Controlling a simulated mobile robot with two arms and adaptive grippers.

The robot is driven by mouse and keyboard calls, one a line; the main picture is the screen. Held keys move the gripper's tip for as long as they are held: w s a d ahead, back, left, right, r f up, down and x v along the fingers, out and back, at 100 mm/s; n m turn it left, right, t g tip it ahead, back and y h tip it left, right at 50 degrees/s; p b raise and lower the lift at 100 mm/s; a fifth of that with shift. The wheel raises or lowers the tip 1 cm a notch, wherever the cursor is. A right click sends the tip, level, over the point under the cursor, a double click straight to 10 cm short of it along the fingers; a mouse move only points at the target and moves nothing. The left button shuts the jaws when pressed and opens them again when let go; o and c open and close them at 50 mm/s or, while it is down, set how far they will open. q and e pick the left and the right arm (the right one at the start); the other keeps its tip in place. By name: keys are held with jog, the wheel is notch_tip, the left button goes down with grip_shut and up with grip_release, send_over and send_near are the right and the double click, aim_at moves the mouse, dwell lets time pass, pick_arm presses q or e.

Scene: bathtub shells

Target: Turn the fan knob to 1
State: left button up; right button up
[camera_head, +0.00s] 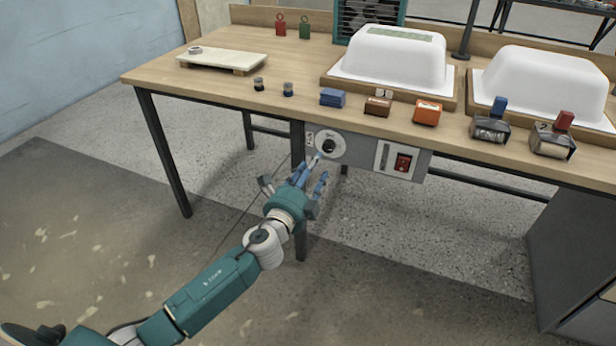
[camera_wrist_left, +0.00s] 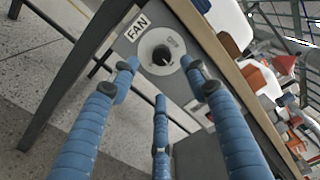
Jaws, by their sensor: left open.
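The fan knob (camera_head: 328,146) is a small black knob on a pale round dial, set in a grey panel under the table's front edge. In the left wrist view the knob (camera_wrist_left: 161,56) sits ahead of the fingers, beside a white FAN label (camera_wrist_left: 138,30). My left gripper (camera_head: 308,172) is open, with blue fingers spread just in front of and below the dial. In the wrist view its fingertips (camera_wrist_left: 160,80) frame the dial, and I see nothing between them. Whether any finger touches the knob I cannot tell. My right gripper is not in view.
A red rocker switch (camera_head: 403,162) sits right of the dial on the same panel. The wooden table (camera_head: 230,95) carries white tub shells (camera_head: 395,55), blocks and rollers. A dark table leg (camera_head: 165,155) stands to the left. A fan (camera_head: 365,12) stands at the back.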

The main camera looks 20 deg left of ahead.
pick_arm(q)
jog(key=shift+s+a, duration=0.1)
jog(key=shift+s, duration=1.7)
